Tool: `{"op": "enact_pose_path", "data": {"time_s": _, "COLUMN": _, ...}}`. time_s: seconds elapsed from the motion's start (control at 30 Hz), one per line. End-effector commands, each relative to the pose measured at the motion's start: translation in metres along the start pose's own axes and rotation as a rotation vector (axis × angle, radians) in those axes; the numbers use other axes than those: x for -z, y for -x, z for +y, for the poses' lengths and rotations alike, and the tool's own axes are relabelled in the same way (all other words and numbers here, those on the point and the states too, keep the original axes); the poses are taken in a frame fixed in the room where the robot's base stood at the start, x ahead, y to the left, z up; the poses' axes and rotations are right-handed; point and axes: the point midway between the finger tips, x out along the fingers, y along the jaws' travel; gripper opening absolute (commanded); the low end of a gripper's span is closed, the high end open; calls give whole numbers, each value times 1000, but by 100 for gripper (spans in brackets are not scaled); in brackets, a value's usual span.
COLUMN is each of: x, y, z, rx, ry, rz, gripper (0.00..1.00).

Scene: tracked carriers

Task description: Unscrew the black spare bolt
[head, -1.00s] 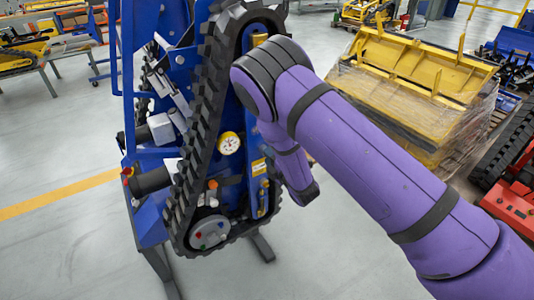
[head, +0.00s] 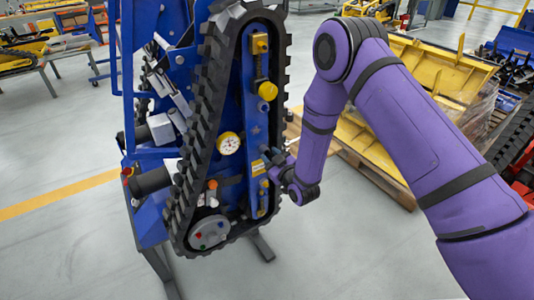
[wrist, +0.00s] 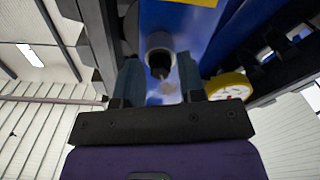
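The black spare bolt (wrist: 159,68) shows in the wrist view, its dark end sticking out of a grey round collar (wrist: 160,42) on the blue plate (wrist: 180,20). My gripper (wrist: 159,76) is open, with one finger on each side of the bolt and a visible gap on both sides. In the head view my gripper (head: 274,162) is close to the right side of the tracked carrier's blue plate (head: 257,110), low down. There I cannot make out the bolt itself near the fingers.
The rubber track (head: 207,110) loops around the plate. A yellow-rimmed gauge (head: 228,143) is left of my gripper; it also shows in the wrist view (wrist: 229,88). A yellow knob (head: 268,91) sits above. A pallet with yellow parts (head: 385,180) stands behind my arm.

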Motion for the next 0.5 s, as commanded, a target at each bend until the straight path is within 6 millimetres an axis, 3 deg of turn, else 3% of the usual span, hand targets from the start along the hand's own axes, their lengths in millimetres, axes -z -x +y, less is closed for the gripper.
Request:
{"op": "enact_pose_path", "data": {"time_s": 0.2, "x": -1, "y": 0, "z": 1, "rx": -2, "ry": -273, "rz": -1, "gripper": 36}}
{"op": "enact_pose_path", "data": {"time_s": 0.5, "x": 0, "y": 0, "z": 0, "rx": 0, "ry": -307, "rz": -1, "gripper": 36}}
